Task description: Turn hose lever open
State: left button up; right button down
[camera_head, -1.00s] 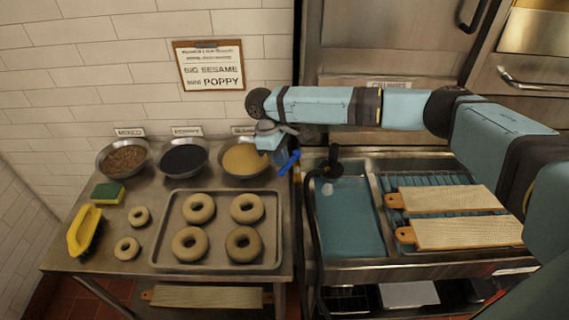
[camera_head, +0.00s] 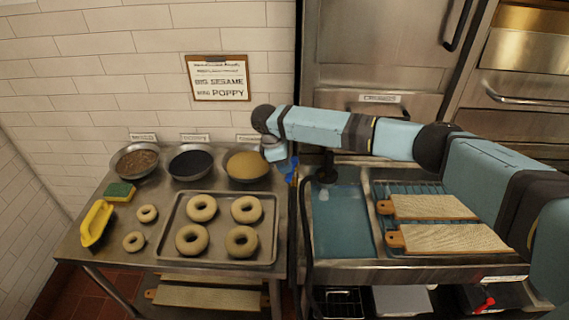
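The blue hose lever (camera_head: 287,163) shows in the head view at the gap between the steel table and the sink, beside my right gripper. My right gripper (camera_head: 275,152) hangs at the end of my arm, which comes in from the right. Its fingers are small and partly hidden by the wrist, so I cannot tell whether they are open or touch the lever. The dark hose (camera_head: 304,215) runs down the left side of the sink. A black nozzle (camera_head: 326,173) sits at the back of the blue water basin (camera_head: 340,215). My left gripper is not in view.
Two wooden boards (camera_head: 432,207) lie over the right basin. A sign (camera_head: 218,78) hangs above.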

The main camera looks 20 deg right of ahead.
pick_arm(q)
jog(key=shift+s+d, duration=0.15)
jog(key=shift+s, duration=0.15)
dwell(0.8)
